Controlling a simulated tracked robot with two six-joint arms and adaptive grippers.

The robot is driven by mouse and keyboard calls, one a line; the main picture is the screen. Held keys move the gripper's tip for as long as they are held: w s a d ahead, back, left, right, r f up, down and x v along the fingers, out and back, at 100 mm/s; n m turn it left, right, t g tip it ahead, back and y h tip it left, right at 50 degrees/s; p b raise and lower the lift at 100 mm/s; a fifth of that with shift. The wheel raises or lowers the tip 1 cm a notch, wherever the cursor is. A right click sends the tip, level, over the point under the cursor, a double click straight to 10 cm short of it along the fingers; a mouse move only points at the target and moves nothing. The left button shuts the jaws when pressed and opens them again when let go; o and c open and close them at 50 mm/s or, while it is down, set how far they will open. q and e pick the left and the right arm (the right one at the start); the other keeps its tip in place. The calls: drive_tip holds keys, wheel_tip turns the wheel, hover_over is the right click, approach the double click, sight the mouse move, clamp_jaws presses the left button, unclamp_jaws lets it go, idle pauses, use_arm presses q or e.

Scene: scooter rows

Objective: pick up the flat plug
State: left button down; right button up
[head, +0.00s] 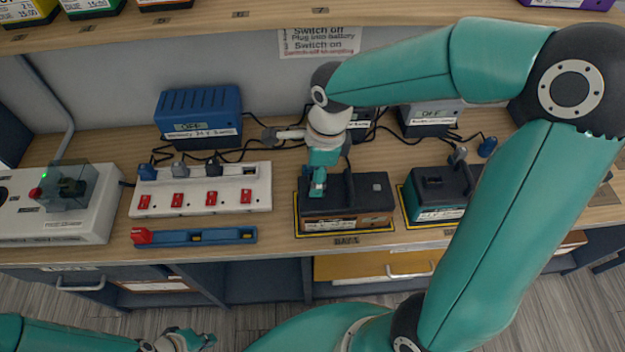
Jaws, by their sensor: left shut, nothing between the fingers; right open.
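Several plugs show, and I cannot tell for sure which is the flat one. A blue plug (147,172), a grey plug (180,169) and a dark plug (214,168) stand in the white power strip (200,202). Another grey plug (458,155) and a blue plug (487,147) lie at the right, near the smaller battery. My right gripper (317,190) is open, pointing down over the left part of a black battery (365,190) with a handle; its fingertips are small here. My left gripper (195,341) is shut and empty, low in front of the bench.
A blue charger (198,116) stands behind the strip, with black cables on the bench. A blue and red tool (195,236) lies in front. A white tester box (60,205) is at left, a second battery (438,193) at right. A shelf (230,25) overhangs the back.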

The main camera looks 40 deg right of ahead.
drive_tip(key=shift+a+f, duration=0.1)
drive_tip(key=shift+f, duration=0.85)
drive_tip(key=shift+c, duration=0.2)
clamp_jaws()
drive_tip(key=shift+r, duration=0.1)
